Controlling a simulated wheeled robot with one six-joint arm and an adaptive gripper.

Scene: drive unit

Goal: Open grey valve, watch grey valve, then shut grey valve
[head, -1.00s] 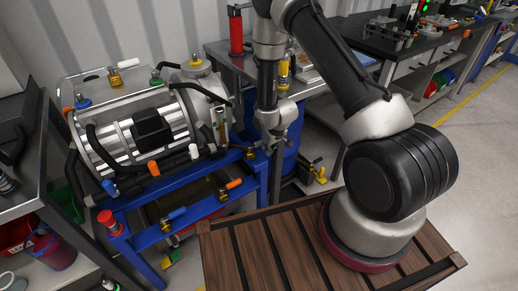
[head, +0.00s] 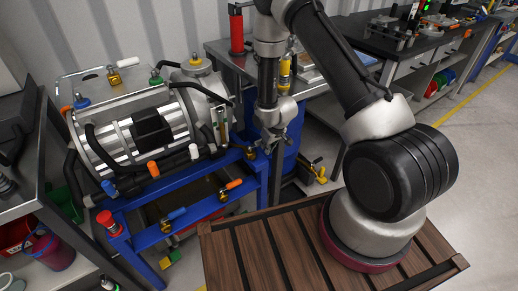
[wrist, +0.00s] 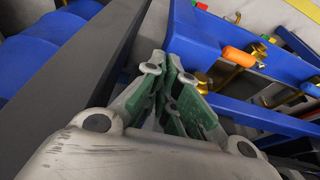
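My gripper (head: 272,142) hangs at the right end of the blue frame, beside the drive unit (head: 150,130). In the wrist view my gripper's green-padded fingers (wrist: 172,70) are close together, and nothing shows between them. I cannot pick out a clearly grey valve handle. A pale, whitish handle (head: 194,152) stands on the front of the unit, and another white handle sits on a brass valve (head: 114,78) on top. A brass valve (head: 250,153) is just left of my gripper; its handle colour is unclear.
Orange (head: 234,184) and blue (head: 177,213) handles lie on the frame's lower rail, with a red knob (head: 108,221) at its left corner. A blue drum (head: 285,150) stands behind my gripper. In the wrist view an orange handle (wrist: 238,56) and blue beams lie ahead right.

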